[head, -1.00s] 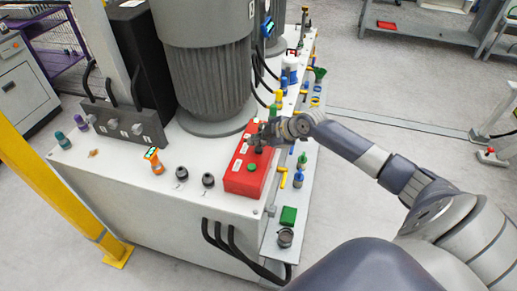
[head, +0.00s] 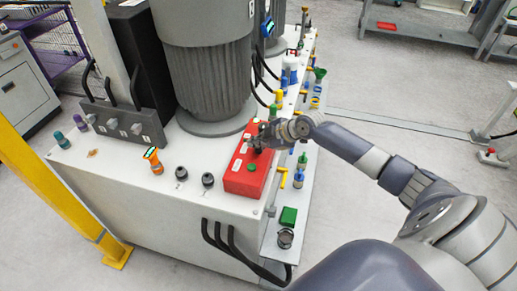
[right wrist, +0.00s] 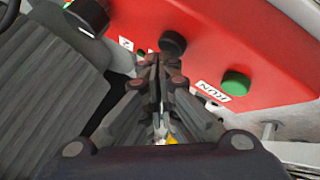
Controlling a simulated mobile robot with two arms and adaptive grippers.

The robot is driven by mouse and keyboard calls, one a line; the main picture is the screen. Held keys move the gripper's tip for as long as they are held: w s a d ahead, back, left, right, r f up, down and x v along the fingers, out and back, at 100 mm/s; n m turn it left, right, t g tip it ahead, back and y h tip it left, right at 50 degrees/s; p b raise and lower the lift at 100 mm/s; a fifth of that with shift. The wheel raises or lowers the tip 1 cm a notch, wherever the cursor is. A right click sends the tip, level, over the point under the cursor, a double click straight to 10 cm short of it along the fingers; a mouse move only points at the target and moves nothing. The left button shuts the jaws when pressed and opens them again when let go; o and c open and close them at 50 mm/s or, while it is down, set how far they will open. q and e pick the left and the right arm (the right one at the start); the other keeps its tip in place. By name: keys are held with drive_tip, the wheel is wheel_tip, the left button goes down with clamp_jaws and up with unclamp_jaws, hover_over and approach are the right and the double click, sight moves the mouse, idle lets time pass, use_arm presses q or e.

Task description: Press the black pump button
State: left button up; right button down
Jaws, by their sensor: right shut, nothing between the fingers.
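The red control box (head: 243,184) sits on the white machine top, near its right edge. The black button (right wrist: 172,43) shows on the red face in the right wrist view. My right gripper (right wrist: 158,60) is shut and empty, with its fingertips just below and beside the black button in that view. I cannot tell whether they touch it. In the head view my right gripper (head: 262,141) is over the far half of the box and hides the black button there. My left gripper is not in view.
A green button (right wrist: 236,83) with a RUN label is on the same box; it also shows in the head view (head: 251,168). Two black knobs (head: 208,181) stand left of the box. A large grey motor (head: 203,70) rises behind it.

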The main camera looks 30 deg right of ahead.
sight(258, 150)
drive_tip(key=shift+f+b, duration=0.3)
drive_tip(key=shift+f, duration=0.15)
idle(0.5)
drive_tip(key=shift+r, duration=0.1)
drive_tip(key=shift+r+p, duration=0.7)
drive_tip(key=shift+r, duration=0.1)
wheel_tip(258, 150, up, 5)
drive_tip(key=p, duration=0.4)
idle(0.8)
